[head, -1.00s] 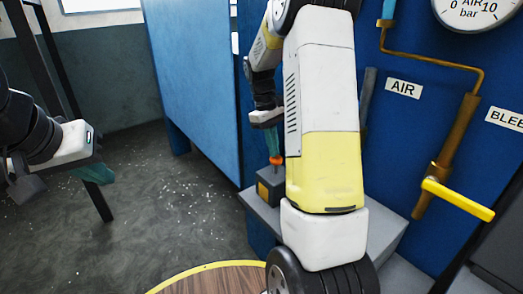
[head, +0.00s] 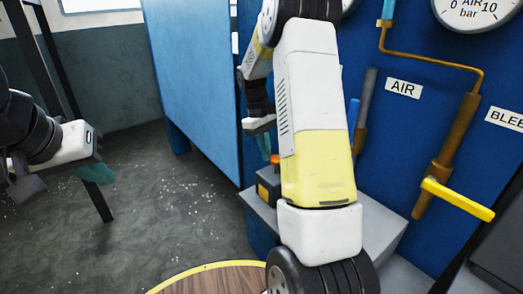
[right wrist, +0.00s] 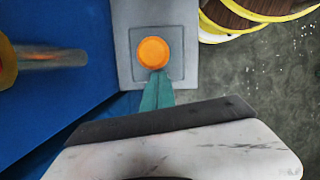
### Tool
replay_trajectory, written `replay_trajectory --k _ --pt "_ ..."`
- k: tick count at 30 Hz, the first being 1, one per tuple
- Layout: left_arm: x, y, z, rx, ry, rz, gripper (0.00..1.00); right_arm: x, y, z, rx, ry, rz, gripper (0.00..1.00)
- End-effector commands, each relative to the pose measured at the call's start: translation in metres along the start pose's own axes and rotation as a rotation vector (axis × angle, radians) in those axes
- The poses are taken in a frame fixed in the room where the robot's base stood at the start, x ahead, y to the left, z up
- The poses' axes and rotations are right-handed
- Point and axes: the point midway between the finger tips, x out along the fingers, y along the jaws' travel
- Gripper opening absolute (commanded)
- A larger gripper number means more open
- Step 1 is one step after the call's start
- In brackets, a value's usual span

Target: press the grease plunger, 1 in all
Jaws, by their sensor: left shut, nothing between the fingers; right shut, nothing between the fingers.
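The grease plunger is an orange round cap (head: 275,160) on a dark box with a yellow patch, on a grey ledge. In the right wrist view the orange cap (right wrist: 154,53) shows from above on a square grey plate. My right gripper (head: 264,148) is shut and empty, its teal fingertips just left of the cap in the head view. In the right wrist view the fingertips (right wrist: 157,82) lie at the cap's lower edge; I cannot tell whether they touch it. My arm hides part of the ledge. My left gripper (head: 101,174) is shut and empty, far left.
A blue panel behind carries a pressure gauge (head: 475,10), an AIR label (head: 404,88), brown pipes and a yellow lever (head: 457,199). A round wooden top with a yellow rim (head: 215,281) is at the front. The floor at left is open.

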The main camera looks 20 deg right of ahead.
Motion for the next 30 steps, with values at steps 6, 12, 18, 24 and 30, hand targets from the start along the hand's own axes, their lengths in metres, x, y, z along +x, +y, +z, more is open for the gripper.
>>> replay_trajectory --k 6,12,18,24,30 --pt "0.000 0.000 0.000 0.000 0.000 0.000 0.00 -0.005 0.000 0.000 0.000 0.001 0.001 0.00" --pt "0.000 0.000 0.000 0.000 0.000 0.000 0.00 -0.037 0.001 -0.001 0.000 0.004 0.003 0.00" --pt "0.000 0.000 0.000 0.000 0.000 0.000 0.00 -0.067 0.001 -0.001 0.000 0.002 0.002 0.00" --pt "0.000 0.000 0.000 0.000 0.000 0.000 0.00 -0.078 0.000 0.000 0.000 -0.001 0.000 0.00" --pt "0.000 0.000 0.000 0.000 0.000 0.000 0.00 -0.078 0.000 0.000 0.000 -0.001 0.000 0.00"
